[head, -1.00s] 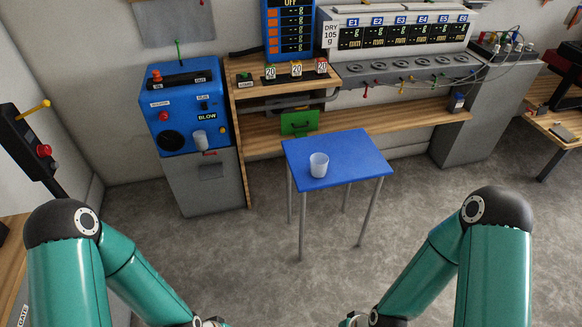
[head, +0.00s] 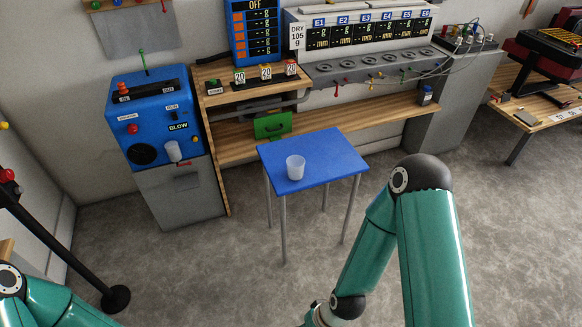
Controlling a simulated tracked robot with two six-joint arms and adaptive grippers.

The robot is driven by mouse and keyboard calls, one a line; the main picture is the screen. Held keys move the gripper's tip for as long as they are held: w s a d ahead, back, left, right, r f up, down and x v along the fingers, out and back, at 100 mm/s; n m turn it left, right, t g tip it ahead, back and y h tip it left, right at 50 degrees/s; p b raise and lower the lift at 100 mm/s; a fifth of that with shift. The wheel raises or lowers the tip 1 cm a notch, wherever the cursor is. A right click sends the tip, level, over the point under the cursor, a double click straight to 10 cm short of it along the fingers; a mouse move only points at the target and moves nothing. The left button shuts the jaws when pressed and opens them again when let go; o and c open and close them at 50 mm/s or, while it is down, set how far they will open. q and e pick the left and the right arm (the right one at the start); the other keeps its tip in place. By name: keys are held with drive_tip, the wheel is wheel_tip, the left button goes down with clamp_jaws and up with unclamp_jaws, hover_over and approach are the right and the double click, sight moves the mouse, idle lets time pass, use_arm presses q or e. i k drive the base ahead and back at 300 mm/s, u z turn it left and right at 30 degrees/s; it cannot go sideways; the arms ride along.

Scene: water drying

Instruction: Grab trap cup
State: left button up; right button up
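A clear, whitish cup (head: 296,168) stands upright on the blue table (head: 325,152), near its left side. Another small whitish cup (head: 173,151) is at the front of the blue blower machine (head: 150,112), beside its round dark opening. The frames do not show which of the two is the trap cup. My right arm comes up from the bottom right, and its wrist end is cut off by the bottom edge, so the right gripper is hidden. Only a little of my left arm shows in the bottom left corner; its gripper is out of view. Both cups are apart from my arms.
A wooden bench (head: 340,127) runs along the wall behind the table, with a green box (head: 272,126) on it. A black post with a round base (head: 116,299) stands at lower left. The grey floor (head: 215,260) is clear in front of the table.

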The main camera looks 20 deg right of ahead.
sight(296, 165)
drive_tip(key=i, duration=0.9)
